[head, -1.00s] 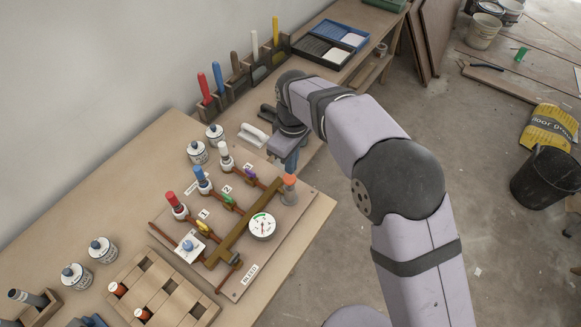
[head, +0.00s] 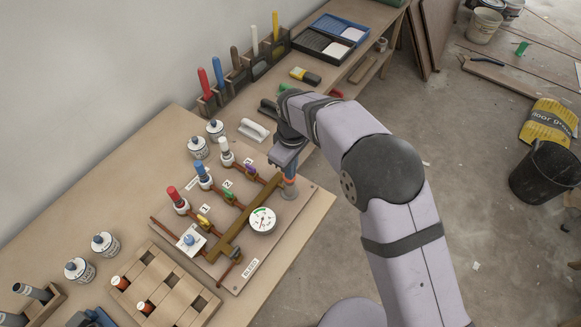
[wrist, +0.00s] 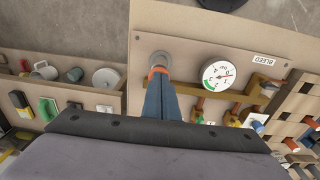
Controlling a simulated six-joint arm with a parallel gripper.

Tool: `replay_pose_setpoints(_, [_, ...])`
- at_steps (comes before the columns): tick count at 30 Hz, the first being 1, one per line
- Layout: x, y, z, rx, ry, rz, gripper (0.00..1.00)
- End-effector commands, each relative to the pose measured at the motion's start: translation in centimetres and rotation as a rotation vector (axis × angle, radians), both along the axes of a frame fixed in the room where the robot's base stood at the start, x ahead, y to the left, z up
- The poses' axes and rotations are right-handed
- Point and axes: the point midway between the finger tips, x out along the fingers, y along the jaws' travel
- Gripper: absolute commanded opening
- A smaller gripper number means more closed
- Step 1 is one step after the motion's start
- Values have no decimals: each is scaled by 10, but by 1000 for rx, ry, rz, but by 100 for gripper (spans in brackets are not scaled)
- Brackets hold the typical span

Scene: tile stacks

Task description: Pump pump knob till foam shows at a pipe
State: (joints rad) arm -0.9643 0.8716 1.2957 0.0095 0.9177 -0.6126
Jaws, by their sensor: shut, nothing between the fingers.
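The pump knob (head: 289,181) is an orange cap on a grey round base at the board's right corner. My gripper (head: 290,172) points down onto it with blue fingers shut and empty. In the wrist view the fingertips (wrist: 158,80) overlap the orange knob (wrist: 157,69) and appear to touch its top. Copper-brown pipes (head: 230,230) branch from a thick bar to red, blue and white capped fittings (head: 174,194). Yellow, green and purple valve handles sit on the branches. A white dial gauge (head: 262,219) is beside the bar. The pipe ends are too small to read clearly.
White bottles (head: 198,148) stand behind the board, with a white-handled trowel (head: 254,130) close to the arm. A wooden crate (head: 183,297) lies at the front left. A tool rack (head: 236,82) lines the wall. The board's right edge is near the table edge.

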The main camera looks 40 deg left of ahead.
Motion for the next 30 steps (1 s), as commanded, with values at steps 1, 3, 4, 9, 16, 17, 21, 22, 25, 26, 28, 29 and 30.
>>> replay_pose_setpoints(1, [0, -1, -13, -2, 2, 0, 0])
replay_pose_setpoints(3, [0, 0, -17, -2, 1, 0, 0])
replay_pose_setpoints(4, [0, 0, -18, -2, 1, 0, 0])
replay_pose_setpoints(9, [-1, -1, -17, -3, 2, 0, 0])
replay_pose_setpoints(16, [-1, -1, -16, -5, 4, 0, 0])
replay_pose_setpoints(17, [-1, -2, -15, -5, 4, 0, 0])
replay_pose_setpoints(21, [-2, -2, -3, -5, 4, 0, 0])
replay_pose_setpoints(22, [-2, -2, 1, -4, 3, 0, 0])
replay_pose_setpoints(25, [-2, -3, 16, -2, 1, 0, 0])
replay_pose_setpoints(26, [-2, -3, 22, -1, 1, 0, 0])
replay_pose_setpoints(28, [-2, -3, 34, 1, -1, 0, 0])
replay_pose_setpoints(29, [-2, -3, 35, 3, -2, 0, 0])
replay_pose_setpoints(30, [-1, -3, 40, 6, -5, 0, 0])
